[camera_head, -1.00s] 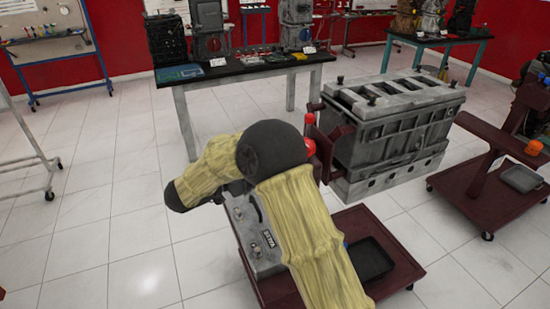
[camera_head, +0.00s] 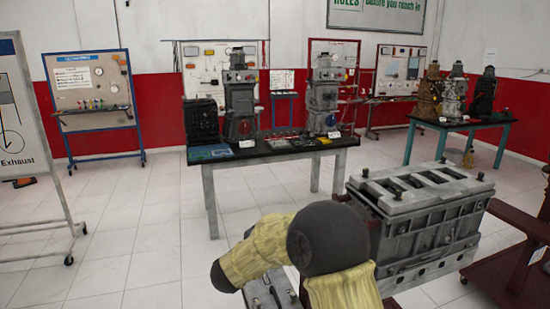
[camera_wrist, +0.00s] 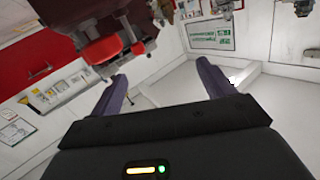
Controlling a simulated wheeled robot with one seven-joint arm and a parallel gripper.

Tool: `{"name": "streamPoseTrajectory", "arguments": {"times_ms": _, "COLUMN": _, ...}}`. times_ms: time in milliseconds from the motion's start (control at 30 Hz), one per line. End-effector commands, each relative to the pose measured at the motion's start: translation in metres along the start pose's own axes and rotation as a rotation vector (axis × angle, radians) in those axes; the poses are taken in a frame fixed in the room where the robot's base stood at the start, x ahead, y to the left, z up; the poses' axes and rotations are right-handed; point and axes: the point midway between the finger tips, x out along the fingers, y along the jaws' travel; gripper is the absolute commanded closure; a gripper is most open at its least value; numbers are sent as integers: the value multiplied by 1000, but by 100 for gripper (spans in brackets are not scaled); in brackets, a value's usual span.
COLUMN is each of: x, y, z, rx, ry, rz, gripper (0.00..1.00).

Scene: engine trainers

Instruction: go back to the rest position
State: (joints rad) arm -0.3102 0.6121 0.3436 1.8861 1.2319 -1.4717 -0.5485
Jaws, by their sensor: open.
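My gripper (camera_wrist: 160,95) shows in the wrist view with its two dark fingers spread wide apart and nothing between them. In the head view my arm, with yellow sleeves and a dark round joint, is bent low in the middle, and my gripper is not visible there. The grey engine block (camera_head: 425,215) stands just right of my arm in the head view. A red part on a dark frame (camera_wrist: 102,48) shows above the left finger in the wrist view, apart from it as far as I can tell.
A black-topped table (camera_head: 270,150) with engine models stands behind my arm. A teal-legged table (camera_head: 462,122) is at the back right. A white-framed stand (camera_head: 35,130) is at the left edge. Open tiled floor (camera_head: 130,230) lies left of my arm.

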Motion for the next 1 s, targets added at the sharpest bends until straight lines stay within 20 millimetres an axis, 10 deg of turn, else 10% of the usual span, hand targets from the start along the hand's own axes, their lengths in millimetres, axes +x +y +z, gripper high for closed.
{"name": "streamPoseTrajectory", "arguments": {"times_ms": 467, "x": -4, "y": 20, "z": -23, "rx": -113, "ry": -404, "rz": -513, "gripper": 19}}
{"name": "streamPoseTrajectory", "arguments": {"times_ms": 667, "x": -35, "y": 76, "z": -11, "rx": -243, "ry": -663, "rz": -589, "gripper": 19}}
{"name": "streamPoseTrajectory", "arguments": {"times_ms": 1000, "x": -114, "y": 223, "z": 1, "rx": -496, "ry": -1146, "rz": -505, "gripper": 19}}
